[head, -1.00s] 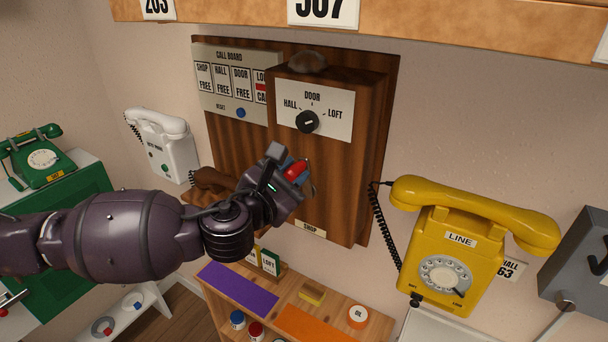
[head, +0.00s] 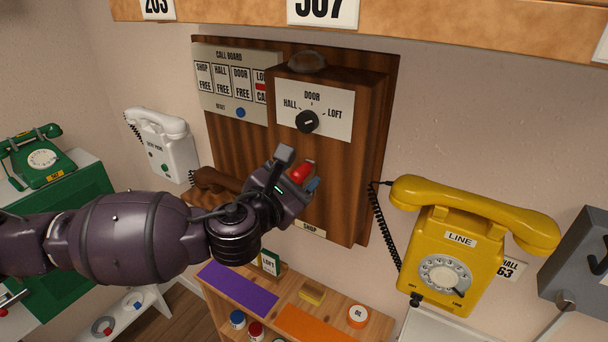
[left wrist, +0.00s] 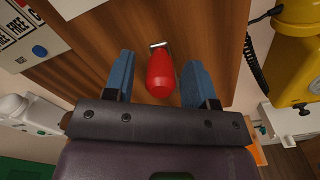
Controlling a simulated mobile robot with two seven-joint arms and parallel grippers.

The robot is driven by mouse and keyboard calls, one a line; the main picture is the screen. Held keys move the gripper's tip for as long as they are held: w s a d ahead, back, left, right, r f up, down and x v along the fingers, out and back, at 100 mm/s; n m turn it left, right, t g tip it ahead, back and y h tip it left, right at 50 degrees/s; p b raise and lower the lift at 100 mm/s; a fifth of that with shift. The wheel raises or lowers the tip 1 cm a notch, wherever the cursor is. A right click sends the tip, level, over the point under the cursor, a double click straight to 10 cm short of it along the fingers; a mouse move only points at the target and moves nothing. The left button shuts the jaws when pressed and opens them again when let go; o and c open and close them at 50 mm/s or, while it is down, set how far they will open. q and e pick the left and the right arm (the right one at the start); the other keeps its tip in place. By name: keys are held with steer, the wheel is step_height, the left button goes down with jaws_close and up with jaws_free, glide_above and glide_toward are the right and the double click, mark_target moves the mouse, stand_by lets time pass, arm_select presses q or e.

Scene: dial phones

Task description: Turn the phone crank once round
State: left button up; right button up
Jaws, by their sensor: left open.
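The wooden wall phone box (head: 352,190) hangs in the middle of the head view. Its crank has a red knob (head: 302,172) on the front, low on the box. In the left wrist view the red knob (left wrist: 160,74) shows with a short metal arm (left wrist: 159,45) at its far end. My left gripper (head: 300,170) is open in front of the box. Its blue fingers stand on either side of the red knob, with gaps showing in the left wrist view (left wrist: 156,80). The gripper and arm hide part of the box's lower front. My right gripper is not in view.
A selector dial (head: 307,121) sits above on the box, beside the call board (head: 228,90). A yellow phone (head: 455,250) hangs at right with a black cord. A white phone (head: 163,145) hangs at left. A wooden shelf (head: 215,300) stands below.

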arm_select(q)
steer(key=shift+v, duration=3.45)
